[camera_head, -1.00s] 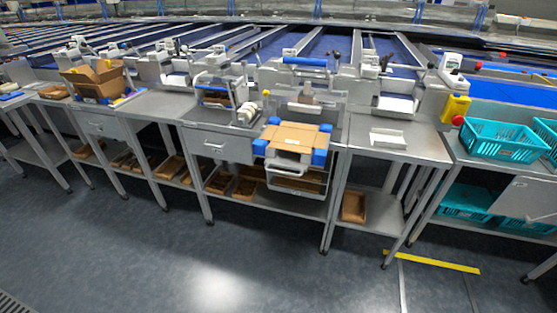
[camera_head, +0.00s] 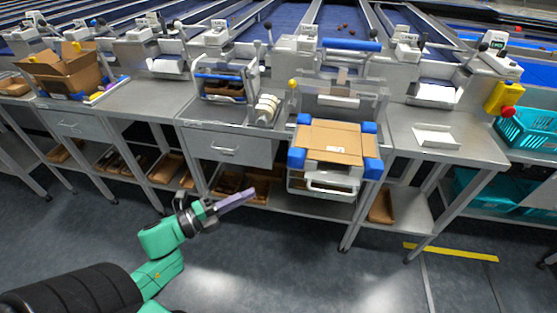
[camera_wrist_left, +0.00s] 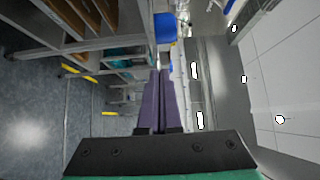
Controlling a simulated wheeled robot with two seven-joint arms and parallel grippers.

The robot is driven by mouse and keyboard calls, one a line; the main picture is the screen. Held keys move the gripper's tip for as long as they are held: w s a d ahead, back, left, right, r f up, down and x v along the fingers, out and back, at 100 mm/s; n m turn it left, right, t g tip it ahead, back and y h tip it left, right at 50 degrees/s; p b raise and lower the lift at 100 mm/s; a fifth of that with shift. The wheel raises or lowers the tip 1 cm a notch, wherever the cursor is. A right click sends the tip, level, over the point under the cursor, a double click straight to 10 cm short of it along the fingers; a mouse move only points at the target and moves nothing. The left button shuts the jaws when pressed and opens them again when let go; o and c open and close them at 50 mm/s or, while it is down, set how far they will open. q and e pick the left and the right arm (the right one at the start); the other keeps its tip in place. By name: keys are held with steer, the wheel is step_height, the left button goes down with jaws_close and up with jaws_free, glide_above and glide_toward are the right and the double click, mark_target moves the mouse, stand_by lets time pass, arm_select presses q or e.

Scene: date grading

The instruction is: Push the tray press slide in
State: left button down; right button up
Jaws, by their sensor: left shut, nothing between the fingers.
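The tray press slide (camera_head: 335,146) carries a flat brown carton between blue corner blocks and sticks out past the table's front edge in the head view. A pale handle (camera_head: 333,184) shows at its front, below the carton. The press frame (camera_head: 340,92) stands behind it. My left gripper (camera_head: 236,201) is shut and empty, low in front of the table, to the left of the slide and apart from it. Its purple fingers (camera_wrist_left: 160,103) lie together in the left wrist view. My right gripper is not seen.
A drawer with a handle (camera_head: 224,150) is left of the slide. Cardboard trays (camera_head: 230,182) lie on the lower shelf. A white tray (camera_head: 437,137) sits on the right table, with a teal crate (camera_head: 528,137) beyond. The floor in front is clear.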

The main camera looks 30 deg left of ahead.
arm_select(q)
steer(key=x, duration=0.4)
steer(key=p+x, duration=0.1)
steer(key=x, duration=0.3)
steer(key=a+x, duration=0.1)
steer(key=x, duration=0.3)
steer(key=shift+w+r+p, duration=0.3)
steer(key=shift+r+p, duration=0.05)
steer(key=shift+w+a, duration=0.1)
steer(key=shift+w, duration=0.2)
steer(key=shift+w+a+f, duration=0.1)
steer(key=shift+a+f, duration=0.05)
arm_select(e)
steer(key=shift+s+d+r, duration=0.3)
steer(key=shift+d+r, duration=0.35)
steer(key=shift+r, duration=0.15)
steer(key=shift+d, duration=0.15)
